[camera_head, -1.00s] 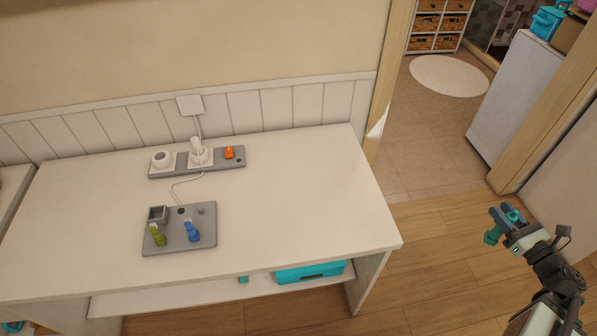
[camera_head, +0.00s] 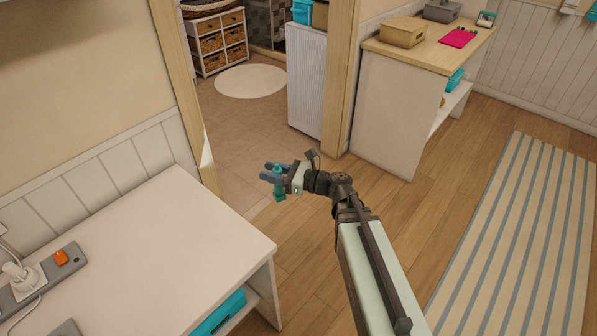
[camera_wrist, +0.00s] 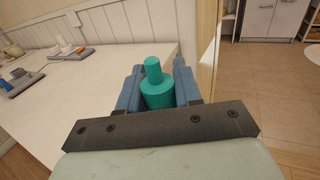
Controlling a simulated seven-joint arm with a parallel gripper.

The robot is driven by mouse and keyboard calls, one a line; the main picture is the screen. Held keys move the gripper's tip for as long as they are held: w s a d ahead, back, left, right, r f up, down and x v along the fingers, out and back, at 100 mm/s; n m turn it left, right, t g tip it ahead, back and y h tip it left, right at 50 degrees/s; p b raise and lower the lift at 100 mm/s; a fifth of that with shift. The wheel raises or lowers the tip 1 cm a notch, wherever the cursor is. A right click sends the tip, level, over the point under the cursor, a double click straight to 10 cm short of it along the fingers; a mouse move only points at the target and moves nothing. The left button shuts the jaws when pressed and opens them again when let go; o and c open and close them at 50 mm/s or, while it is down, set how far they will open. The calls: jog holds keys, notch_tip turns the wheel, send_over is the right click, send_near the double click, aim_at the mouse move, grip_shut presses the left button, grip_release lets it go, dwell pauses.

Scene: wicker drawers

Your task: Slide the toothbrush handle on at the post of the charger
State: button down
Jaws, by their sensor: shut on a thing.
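My gripper (camera_head: 270,173) is shut on a teal piece, taken as the toothbrush handle (camera_head: 279,183), over the gap between desk and doorway. In the wrist view the handle (camera_wrist: 158,91) sits upright between the blue-grey fingers, its narrow end up. The grey base (camera_wrist: 17,81) with small things on it, where the charger cord leads, lies at the left of the wrist view, well apart from my gripper. Only a corner of that base (camera_head: 67,328) shows in the head view. The charger's post cannot be made out now.
The white desk (camera_head: 165,235) has a clear top on its right side. A power strip (camera_head: 45,278) with a white plug and orange switch lies at its left. A teal box (camera_head: 218,315) sits below. A second table (camera_head: 395,115) stands at the right.

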jog(key=s+a+r+n+g, duration=0.15)
jog(key=s+a, duration=0.35)
jog(key=a, duration=0.6)
jog(key=s+a+r+n+g+y, duration=0.1)
jog(key=s+a+g, duration=0.25)
jog(key=a, duration=0.65)
jog(key=s+a+r+n+g, duration=0.2)
jog(key=s+a, duration=0.3)
jog(key=a, duration=0.6)
jog(key=s+a+r+n+g, duration=0.2)
jog(key=s+a+g, duration=0.1)
jog(key=s+a, duration=0.7)
jog(key=s+a+r+n+g, duration=0.2)
jog(key=s+a, duration=0.8)
jog(key=s, duration=0.8)
jog(key=shift+s+a+r+g+h, duration=0.2)
jog(key=shift+s+r+g+h, duration=0.15)
jog(key=shift+r+g, duration=0.1)
jog(key=shift+f, duration=0.1)
jog(key=shift+f, duration=2.8)
jog(key=shift+f, duration=1.6)
jog(key=c, duration=0.7)
grip_release()
